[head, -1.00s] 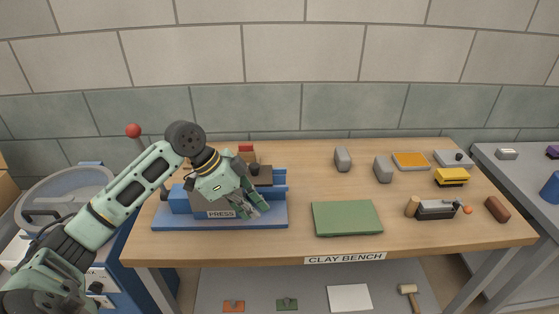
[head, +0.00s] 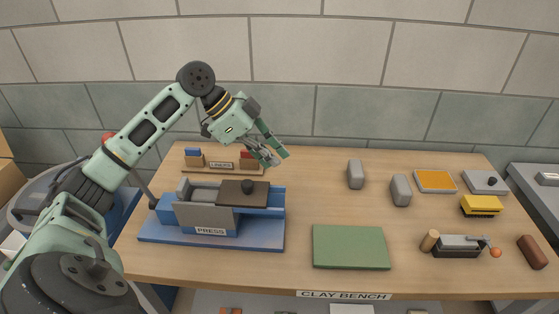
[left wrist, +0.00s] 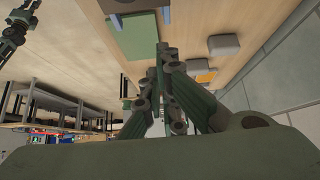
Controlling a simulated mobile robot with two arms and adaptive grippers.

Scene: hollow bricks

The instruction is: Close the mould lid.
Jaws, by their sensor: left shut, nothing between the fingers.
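The press (head: 262,236) is blue and stands at the left of the clay bench. Its mould (head: 205,194) shows an open grey cavity on the left. The dark brown lid (head: 232,198) with a black knob (head: 247,186) sits over the right part of the press, beside the open cavity. My left gripper (head: 275,157) is shut and empty, raised above and behind the lid's right end, apart from it. Its closed fingers (left wrist: 163,60) also show in the left wrist view. My right gripper is not seen in the head view.
A lever with a red ball (head: 108,137) rises left of the press. A rack with several small blocks (head: 222,165) stands behind it. A green board (head: 350,247) lies to the right, with grey blocks (head: 355,174) behind it. Bench between press and board is clear.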

